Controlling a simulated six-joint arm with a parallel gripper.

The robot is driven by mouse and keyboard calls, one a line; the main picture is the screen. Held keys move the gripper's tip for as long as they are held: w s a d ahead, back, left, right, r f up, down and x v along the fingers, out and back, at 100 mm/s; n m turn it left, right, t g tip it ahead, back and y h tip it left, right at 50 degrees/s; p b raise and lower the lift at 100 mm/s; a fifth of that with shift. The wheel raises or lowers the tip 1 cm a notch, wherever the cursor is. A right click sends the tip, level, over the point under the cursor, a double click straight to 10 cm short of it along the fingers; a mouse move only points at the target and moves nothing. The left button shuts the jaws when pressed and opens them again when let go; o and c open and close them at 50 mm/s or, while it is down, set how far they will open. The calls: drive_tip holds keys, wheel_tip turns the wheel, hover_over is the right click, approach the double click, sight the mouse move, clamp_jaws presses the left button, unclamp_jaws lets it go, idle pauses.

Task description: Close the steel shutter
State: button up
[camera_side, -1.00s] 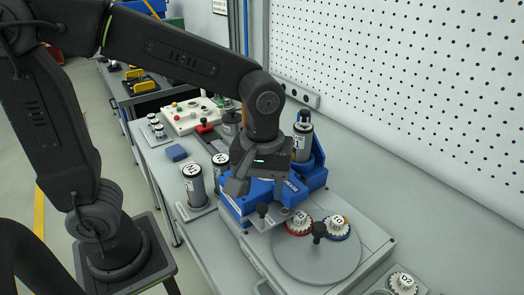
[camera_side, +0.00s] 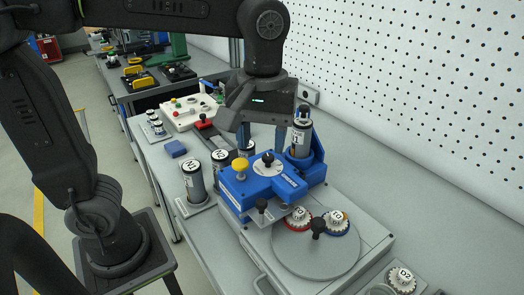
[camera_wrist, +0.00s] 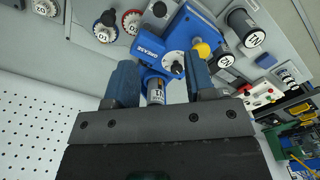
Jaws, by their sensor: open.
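The blue machine (camera_side: 275,185) stands on a grey base, with a yellow knob (camera_side: 240,165) and a silver dial with a black knob (camera_side: 268,164) on top. A flat steel plate with a black knob (camera_side: 262,207), which looks like the shutter, sticks out at its front beside the round grey plate. In the wrist view the plate's knob (camera_wrist: 160,9) shows at the top edge. How far the shutter is open I cannot tell. My gripper (camera_side: 262,138) is open and empty, above and behind the machine's top. Its fingers also show in the wrist view (camera_wrist: 160,68).
A round grey plate (camera_side: 305,258) carries toothed discs and a black knob. A labelled cylinder (camera_side: 301,138) stands upright in the machine's rear holder, close to my fingers. More cylinders (camera_side: 194,182) stand left. A white control box (camera_side: 187,112) is behind. A perforated wall bounds the right.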

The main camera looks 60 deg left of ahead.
sight(262, 202)
drive_tip(key=w+d+f+m+g+y, duration=0.1)
drive_tip(key=w+d+m+g+y, duration=0.25)
drive_tip(key=m, duration=1.35)
drive_tip(key=shift+m+t, duration=0.25)
drive_tip(key=shift+m, duration=0.05)
drive_tip(key=x, duration=1.3)
drive_tip(key=shift+w+d+f, duration=0.15)
drive_tip(key=shift+d+f, duration=0.15)
drive_tip(key=shift+f, duration=0.1)
drive_tip(key=shift+c, duration=0.5)
clamp_jaws()
